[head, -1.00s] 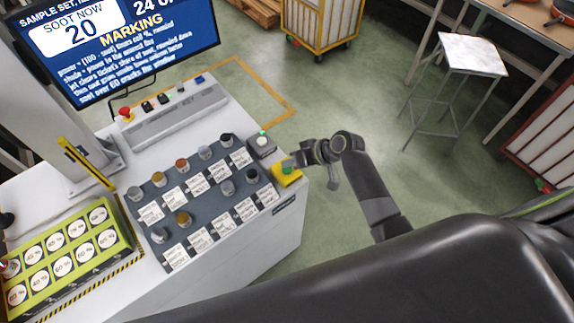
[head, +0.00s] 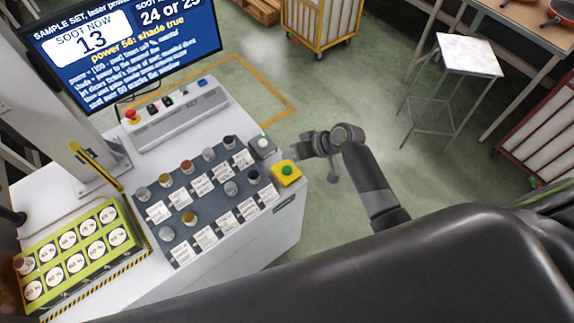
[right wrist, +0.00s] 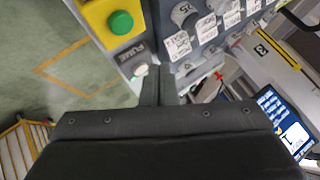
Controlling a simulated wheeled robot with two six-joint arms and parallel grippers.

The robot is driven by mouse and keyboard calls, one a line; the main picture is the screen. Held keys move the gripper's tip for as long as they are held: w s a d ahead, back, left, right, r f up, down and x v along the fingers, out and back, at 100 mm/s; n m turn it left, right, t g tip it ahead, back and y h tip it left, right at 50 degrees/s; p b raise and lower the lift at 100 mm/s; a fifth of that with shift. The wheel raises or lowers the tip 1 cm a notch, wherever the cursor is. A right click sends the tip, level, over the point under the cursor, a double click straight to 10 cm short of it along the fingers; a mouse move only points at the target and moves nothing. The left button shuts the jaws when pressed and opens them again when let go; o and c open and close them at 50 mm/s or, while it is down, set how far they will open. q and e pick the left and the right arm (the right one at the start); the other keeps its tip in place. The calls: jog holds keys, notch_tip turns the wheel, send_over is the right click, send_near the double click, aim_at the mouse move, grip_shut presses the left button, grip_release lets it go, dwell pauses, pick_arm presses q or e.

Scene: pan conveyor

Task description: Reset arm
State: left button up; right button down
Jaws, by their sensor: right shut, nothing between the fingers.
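My right gripper (head: 298,153) is shut and empty, just to the right of the yellow box with the green button (head: 287,171). It is apart from the button, which is fully uncovered. In the right wrist view the shut fingers (right wrist: 158,85) show below the green button (right wrist: 121,22), near a grey box with a pale button (right wrist: 141,70). My right arm (head: 375,190) reaches in from the lower right over open floor. My left gripper is not in view.
A dark panel (head: 215,205) with several labelled knobs lies on the white workbench. A yellow-green tray (head: 110,213) of round percent-marked pieces is at left. A stool (head: 468,55) stands at upper right.

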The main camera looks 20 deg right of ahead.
jog(key=shift+f, duration=0.1)
dwell(0.7)
jog(key=s+d+r+m+h, duration=0.1)
jog(key=s+d+r+h, duration=0.3)
jog(key=s, duration=0.6)
jog(key=s+d+r+m+g+h, duration=0.1)
jog(key=s+d+h, duration=0.1)
jog(key=s+d, duration=0.55)
jog(key=s+d+r+m+h, duration=0.1)
jog(key=s+d+r+h, duration=0.2)
jog(key=s, duration=0.8)
notch_tip(320, 180, down, 30)
jog(key=d+f+g+b, duration=0.1)
jog(key=g+b, duration=0.1)
jog(key=b, duration=0.3)
jog(key=s+a+f+g+b, duration=0.1)
jog(key=s+f+b, duration=0.2)
jog(key=s+f, duration=1.2)
notch_tip(320, 180, down, 3)
jog(key=shift+f, duration=0.1)
